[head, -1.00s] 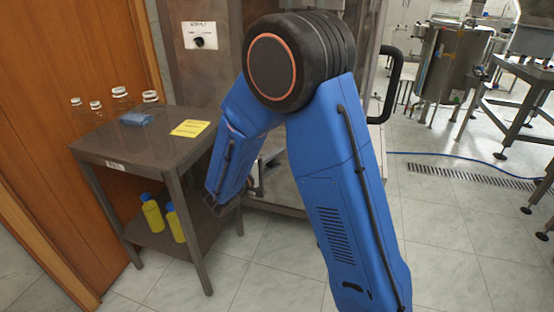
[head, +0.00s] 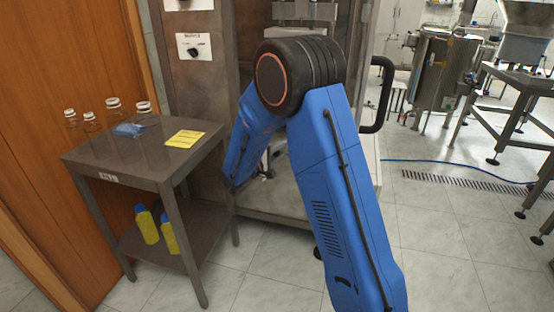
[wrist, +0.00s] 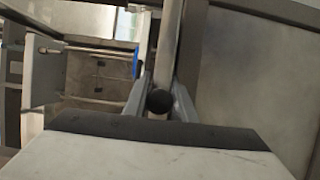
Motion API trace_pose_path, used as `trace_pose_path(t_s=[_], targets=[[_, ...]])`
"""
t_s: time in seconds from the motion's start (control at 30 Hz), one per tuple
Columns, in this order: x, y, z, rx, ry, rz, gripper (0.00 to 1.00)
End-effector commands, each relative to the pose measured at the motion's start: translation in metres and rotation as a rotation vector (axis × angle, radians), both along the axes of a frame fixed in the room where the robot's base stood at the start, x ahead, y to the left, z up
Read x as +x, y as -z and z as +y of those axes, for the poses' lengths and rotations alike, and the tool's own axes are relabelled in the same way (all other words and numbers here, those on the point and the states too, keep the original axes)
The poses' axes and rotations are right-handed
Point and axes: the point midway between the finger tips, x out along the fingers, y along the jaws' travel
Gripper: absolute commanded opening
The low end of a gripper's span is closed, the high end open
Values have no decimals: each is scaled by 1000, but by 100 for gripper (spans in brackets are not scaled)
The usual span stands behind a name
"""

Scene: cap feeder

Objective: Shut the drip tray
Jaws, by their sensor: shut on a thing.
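In the wrist view, the two fingers of my gripper (wrist: 165,98) are closed on a pale metal bar (wrist: 172,45) with a round black end. I cannot tell for certain whether this bar is part of the drip tray. In the head view, my blue arm reaches down in front of the steel machine (head: 197,95), and the gripper at its lower end is largely hidden. A flat metal surface (head: 285,197) shows low in the machine behind the arm. The drip tray is not clearly made out there, and how far open it is cannot be seen.
A dark side table (head: 150,168) with several bottles and a yellow note (head: 185,139) stands left, close to my forearm. Yellow bottles (head: 147,226) are on its lower shelf. A black handle (head: 384,95) juts out at right.

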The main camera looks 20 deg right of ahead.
Motion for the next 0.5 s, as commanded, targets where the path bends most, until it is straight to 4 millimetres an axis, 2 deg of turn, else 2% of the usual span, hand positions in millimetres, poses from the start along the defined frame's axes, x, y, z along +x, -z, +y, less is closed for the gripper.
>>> trace_pose_path(t_s=[0.03, 0.2, 0.5], targets=[[10, -1, -8, -1, 3, -3, 0], [34, 0, -25, 0, 1, -1, 0], [49, -1, -35, -1, -1, -2, 0]])
